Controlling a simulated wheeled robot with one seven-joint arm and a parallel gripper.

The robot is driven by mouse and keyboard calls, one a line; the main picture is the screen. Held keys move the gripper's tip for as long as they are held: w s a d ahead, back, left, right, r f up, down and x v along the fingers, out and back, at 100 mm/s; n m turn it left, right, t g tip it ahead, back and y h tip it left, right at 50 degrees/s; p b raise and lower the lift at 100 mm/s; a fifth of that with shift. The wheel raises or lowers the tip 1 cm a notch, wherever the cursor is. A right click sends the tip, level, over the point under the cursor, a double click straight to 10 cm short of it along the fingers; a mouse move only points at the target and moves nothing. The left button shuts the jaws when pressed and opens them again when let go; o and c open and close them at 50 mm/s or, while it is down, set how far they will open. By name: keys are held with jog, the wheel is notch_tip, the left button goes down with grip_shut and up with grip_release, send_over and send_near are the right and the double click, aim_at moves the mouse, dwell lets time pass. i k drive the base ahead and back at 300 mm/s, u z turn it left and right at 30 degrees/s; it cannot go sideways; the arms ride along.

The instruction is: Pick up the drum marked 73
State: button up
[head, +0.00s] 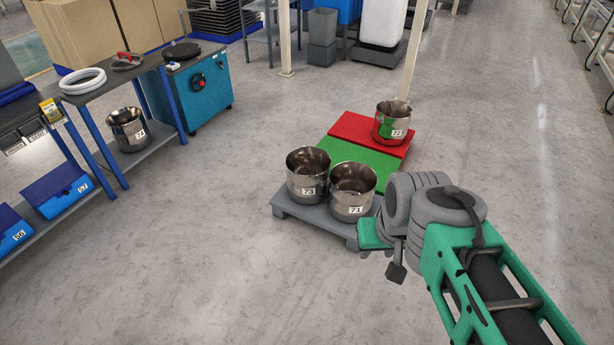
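The drum marked 73 (304,180) is a shiny open-topped metal drum. It stands upright on the grey front part of a low platform (290,208), at its left side. The similar drum marked 71 (352,200) stands close on its right, and I cannot tell whether they touch. My arm (450,240), green with grey rings, reaches in from the lower right, and its far end is to the right of drum 71. I cannot make out gripper fingers there, and I see nothing held.
Behind the drums the platform has a green panel (355,156) and a red panel (365,132). The drum marked 72 (393,122) stands on the red one. A drum marked 74 (127,130) sits on a bench's lower shelf at left. The floor left of the platform is clear.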

aim_at(308, 168)
jog(key=u, duration=0.2)
jog(key=i, duration=1.7)
jog(key=u, duration=1.05)
jog(key=i, duration=1.65)
jog(key=u, duration=0.3)
